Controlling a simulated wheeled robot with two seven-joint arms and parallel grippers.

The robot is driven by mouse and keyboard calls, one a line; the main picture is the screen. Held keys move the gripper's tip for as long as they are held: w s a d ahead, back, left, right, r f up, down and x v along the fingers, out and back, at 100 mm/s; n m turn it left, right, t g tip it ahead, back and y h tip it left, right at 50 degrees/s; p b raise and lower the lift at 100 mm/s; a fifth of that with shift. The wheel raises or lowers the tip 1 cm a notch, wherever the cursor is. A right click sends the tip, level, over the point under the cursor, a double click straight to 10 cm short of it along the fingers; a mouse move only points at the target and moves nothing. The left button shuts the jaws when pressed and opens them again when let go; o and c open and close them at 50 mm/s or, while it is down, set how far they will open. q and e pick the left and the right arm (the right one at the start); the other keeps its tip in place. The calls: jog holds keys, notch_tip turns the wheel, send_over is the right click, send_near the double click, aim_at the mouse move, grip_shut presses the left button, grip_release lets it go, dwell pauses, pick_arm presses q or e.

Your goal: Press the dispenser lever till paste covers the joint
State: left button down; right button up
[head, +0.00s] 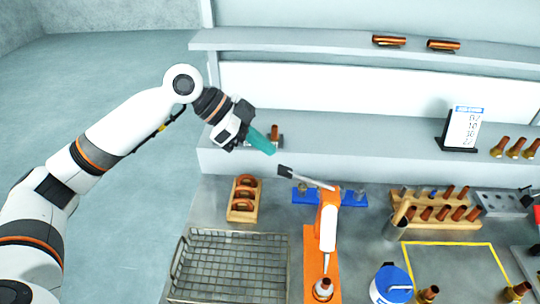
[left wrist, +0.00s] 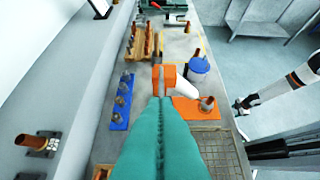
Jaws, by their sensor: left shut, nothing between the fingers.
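The orange and white dispenser (head: 328,222) stands on an orange base plate (head: 308,262). Its grey lever (head: 310,180) sticks out to the left and ends in a dark pad (head: 285,172). A copper joint (head: 323,289) stands upright under the nozzle; I cannot make out paste on it. My left gripper (head: 270,150) has teal fingers pressed together, empty. In the head view its tips are just above and left of the pad, with a small gap.
A wire basket (head: 230,264) and a wooden holder with copper rings (head: 244,200) lie left of the dispenser. A blue tray (head: 352,198) sits behind it. A blue-lidded tub (head: 391,284) and a wooden rack of fittings (head: 432,218) stand to the right. A grey shelf (head: 340,130) runs behind.

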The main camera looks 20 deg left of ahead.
pick_arm(q)
jog(key=d+r+b+v, duration=0.1)
jog(key=v, duration=0.5)
jog(key=shift+w+a, duration=0.1)
dwell(1.6)
